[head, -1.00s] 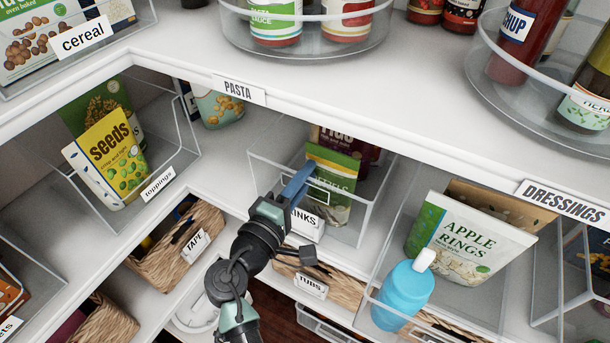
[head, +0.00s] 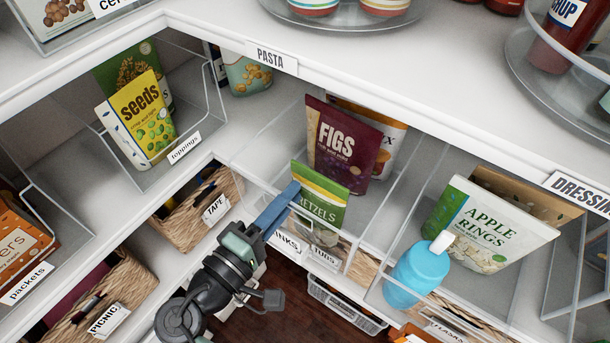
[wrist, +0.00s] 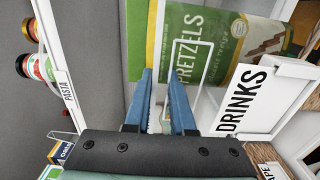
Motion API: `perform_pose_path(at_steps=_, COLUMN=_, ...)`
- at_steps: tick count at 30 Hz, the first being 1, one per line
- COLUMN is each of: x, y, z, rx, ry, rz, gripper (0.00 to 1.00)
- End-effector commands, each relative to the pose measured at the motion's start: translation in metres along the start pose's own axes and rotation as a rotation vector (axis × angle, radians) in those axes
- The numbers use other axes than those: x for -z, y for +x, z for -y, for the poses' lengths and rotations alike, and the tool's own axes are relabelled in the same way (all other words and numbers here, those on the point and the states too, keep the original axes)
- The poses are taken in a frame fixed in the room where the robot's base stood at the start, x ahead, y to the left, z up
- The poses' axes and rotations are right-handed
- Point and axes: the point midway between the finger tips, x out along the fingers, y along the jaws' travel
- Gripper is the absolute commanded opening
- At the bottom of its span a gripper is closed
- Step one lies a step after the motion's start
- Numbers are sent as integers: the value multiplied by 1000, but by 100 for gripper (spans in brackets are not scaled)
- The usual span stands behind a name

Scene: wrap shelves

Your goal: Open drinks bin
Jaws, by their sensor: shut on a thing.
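The clear drinks bin (head: 355,262) sticks out past the front edge of its shelf. Its white DRINKS label (head: 287,241) is partly covered by my gripper in the head view and reads clearly in the wrist view (wrist: 262,100). My gripper (head: 291,194) has blue fingers at the bin's front. In the wrist view the fingers (wrist: 162,82) are shut on the bin's pale, frame-like handle (wrist: 191,62). A green pretzels bag (head: 319,207) stands just behind the front wall. A purple figs bag (head: 343,147) and an orange-and-white bag (head: 384,138) stand farther back.
The toppings bin (head: 205,135) is at left. Baskets labelled TAPE (head: 185,225) and PICNIC (head: 135,285) sit below. The PASTA shelf (head: 400,110) overhangs above.

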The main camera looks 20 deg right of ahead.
Motion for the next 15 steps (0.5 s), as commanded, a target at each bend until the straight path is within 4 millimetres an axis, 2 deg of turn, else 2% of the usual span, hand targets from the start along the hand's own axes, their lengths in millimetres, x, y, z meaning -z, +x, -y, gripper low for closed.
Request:
perform_pose_path(at_steps=1, x=2, y=-9, z=1, rx=2, ry=-2, rz=-9, gripper=0)
perform_pose_path(at_steps=5, x=1, y=-20, z=0, rx=1, ry=-1, rz=-8, gripper=0)
perform_pose_path(at_steps=15, x=1, y=-23, z=0, rx=0, ry=1, rz=-7, gripper=0)
